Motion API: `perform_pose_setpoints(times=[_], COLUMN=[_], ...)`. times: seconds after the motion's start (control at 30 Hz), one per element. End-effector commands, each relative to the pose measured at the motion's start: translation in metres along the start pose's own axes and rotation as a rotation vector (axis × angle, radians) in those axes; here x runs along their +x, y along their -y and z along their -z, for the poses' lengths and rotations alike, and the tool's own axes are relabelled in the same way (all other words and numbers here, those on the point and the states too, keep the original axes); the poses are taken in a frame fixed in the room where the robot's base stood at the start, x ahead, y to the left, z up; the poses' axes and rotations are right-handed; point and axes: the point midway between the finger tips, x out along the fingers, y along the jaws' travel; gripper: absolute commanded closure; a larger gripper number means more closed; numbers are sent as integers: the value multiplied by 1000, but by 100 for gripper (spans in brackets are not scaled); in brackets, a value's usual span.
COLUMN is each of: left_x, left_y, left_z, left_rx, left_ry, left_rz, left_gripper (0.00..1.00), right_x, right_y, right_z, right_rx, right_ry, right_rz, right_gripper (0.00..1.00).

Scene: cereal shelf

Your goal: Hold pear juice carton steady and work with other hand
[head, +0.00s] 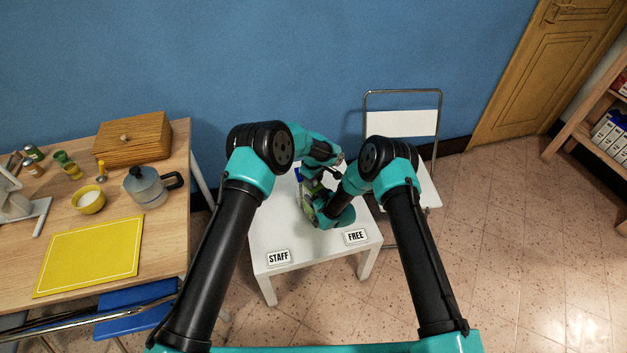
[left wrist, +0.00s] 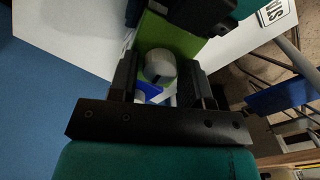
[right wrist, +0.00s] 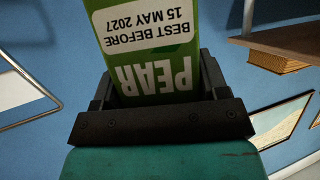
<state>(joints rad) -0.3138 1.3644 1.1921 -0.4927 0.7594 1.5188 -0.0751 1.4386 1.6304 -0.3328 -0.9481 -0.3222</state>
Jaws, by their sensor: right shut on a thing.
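The pear juice carton (right wrist: 150,45) is green with white "PEAR" lettering and a "best before" label in the right wrist view. My right gripper (right wrist: 158,95) is shut on its body. In the head view the carton (head: 309,187) is mostly hidden by my arms, over the white table (head: 272,238). In the left wrist view the carton's green side (left wrist: 172,35) and its grey round cap (left wrist: 160,66) show. My left gripper (left wrist: 158,82) is open, with its fingers on either side of the cap and gaps visible between them.
The white table bears a "STAFF" sign (head: 279,257) and a "FREE" sign (head: 356,237). A small blue thing (head: 298,174) shows beside the carton. A folding chair (head: 402,122) stands behind.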

Motion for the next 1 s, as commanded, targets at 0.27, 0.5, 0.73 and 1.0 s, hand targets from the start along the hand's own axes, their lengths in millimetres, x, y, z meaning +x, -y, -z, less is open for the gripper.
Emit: perform_pose_setpoints(times=[0.27, 0.5, 0.73, 1.0], left_x=[0, 0, 0, 0], left_y=[0, 0, 0, 0], left_z=[0, 0, 0, 0], left_rx=[0, 3, 43, 183], left_ry=[0, 0, 0, 0], left_rz=[0, 0, 1, 1], left_gripper=[83, 92, 92, 92], right_x=[0, 0, 0, 0], right_y=[0, 0, 0, 0], right_z=[0, 0, 0, 0], right_rx=[0, 0, 0, 0], right_ry=[0, 0, 0, 0], right_rz=[0, 0, 0, -1], right_gripper=[62, 62, 62, 62])
